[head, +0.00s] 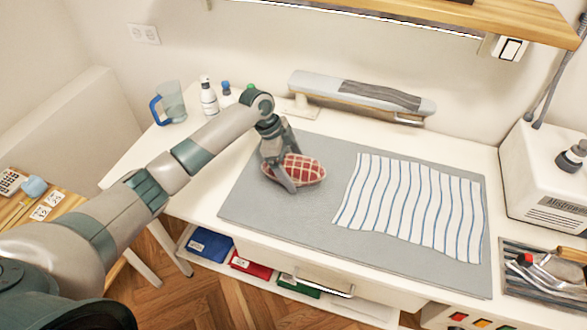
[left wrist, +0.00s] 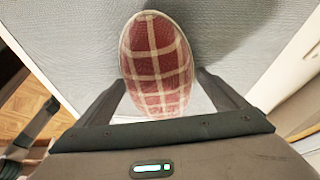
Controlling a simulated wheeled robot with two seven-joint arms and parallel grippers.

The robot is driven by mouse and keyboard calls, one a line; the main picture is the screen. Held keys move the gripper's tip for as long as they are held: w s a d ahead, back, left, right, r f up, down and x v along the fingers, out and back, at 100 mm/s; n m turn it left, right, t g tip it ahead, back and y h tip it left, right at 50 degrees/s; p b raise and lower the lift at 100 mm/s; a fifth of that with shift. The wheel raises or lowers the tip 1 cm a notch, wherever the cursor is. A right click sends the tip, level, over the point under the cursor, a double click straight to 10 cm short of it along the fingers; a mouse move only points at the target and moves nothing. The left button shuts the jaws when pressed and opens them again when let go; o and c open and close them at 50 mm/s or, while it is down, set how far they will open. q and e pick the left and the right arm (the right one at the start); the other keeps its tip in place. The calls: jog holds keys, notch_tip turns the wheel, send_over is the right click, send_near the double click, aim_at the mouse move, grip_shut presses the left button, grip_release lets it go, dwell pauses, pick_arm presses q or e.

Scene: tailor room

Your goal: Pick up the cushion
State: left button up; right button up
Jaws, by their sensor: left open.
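The cushion (head: 302,169) is an oval red pad with a white check, lying on the grey mat (head: 250,200) on the white table. My left gripper (head: 284,172) is over the cushion's left end, with its fingers pointing down and apart. In the left wrist view the cushion (left wrist: 157,65) lies between and ahead of the two open fingers of the left gripper (left wrist: 160,95). I cannot tell whether either finger touches it. My right gripper is not in view.
A striped cloth (head: 412,205) lies right of the cushion. A sleeve board (head: 360,95) stands behind, and a jug (head: 174,102) and bottles (head: 208,97) stand at the back left. A white machine (head: 540,175) and a tool tray (head: 540,270) are at right. The mat's front left is clear.

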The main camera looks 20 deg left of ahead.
aim_at(295, 160)
pick_arm(q)
jog(key=shift+c, duration=0.3)
jog(key=shift+w, duration=0.1)
jog(key=c, duration=1.4)
jog(key=shift+r, duration=0.2)
jog(key=shift+r+b, duration=0.5)
jog(key=shift+r, duration=0.05)
notch_tip(295, 160, up, 2)
jog(key=shift+r+b, duration=0.15)
jog(key=shift+b, duration=0.55)
jog(key=d+r+b, duration=0.1)
jog(key=d+r, duration=0.1)
jog(key=d, duration=0.2)
jog(key=d+r+b, duration=0.1)
jog(key=d+r, duration=0.2)
jog(key=d+r+b, duration=0.2)
jog(key=d, duration=0.2)
jog(key=shift+d+r, duration=0.2)
jog(key=shift+d, duration=0.15)
